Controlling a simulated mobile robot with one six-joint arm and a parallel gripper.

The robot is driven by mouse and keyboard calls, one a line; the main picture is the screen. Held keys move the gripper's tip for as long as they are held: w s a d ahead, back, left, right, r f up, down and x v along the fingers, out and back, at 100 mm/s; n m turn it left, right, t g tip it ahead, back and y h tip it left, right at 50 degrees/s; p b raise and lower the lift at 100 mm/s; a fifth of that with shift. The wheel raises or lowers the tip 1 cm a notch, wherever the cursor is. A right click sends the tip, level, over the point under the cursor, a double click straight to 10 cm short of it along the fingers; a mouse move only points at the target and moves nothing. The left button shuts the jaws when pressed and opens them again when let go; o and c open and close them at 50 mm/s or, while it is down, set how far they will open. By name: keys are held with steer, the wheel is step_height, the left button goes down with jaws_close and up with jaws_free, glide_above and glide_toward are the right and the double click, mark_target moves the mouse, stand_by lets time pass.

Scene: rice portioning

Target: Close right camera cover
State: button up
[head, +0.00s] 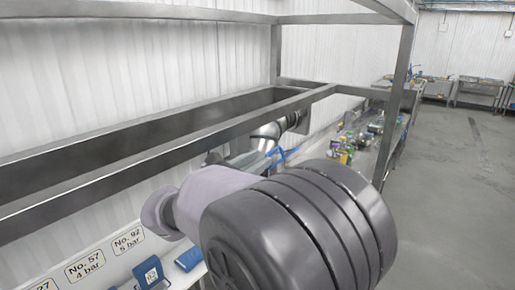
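My arm fills the lower middle of the head view, with a large dark ribbed joint in front and a pale link behind it. Farther back, beyond the metal frame, thin blue parts (281,156) show beside a shiny rounded metal joint; they may be my gripper, but they are too small to tell open from shut. I cannot pick out the right camera cover for sure. Two small blue items, one beside the pale link (188,258) and one with a white label (151,275), sit low at the wall; I cannot tell whether either is a cover.
A grey metal frame (150,147) with long rails runs across the view, and an upright post (397,105) stands at right. Wall labels (85,266) read "No. 57" and "No. 92". A cluttered bench (362,135) lies beyond. Open floor (455,190) is at right.

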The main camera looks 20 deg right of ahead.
mark_target(274, 150)
steer(key=p+x, duration=0.1)
steer(key=x, duration=0.7)
steer(key=shift+w+d, duration=0.1)
steer(key=shift+w, duration=0.05)
jaws_close()
stand_by(1.0)
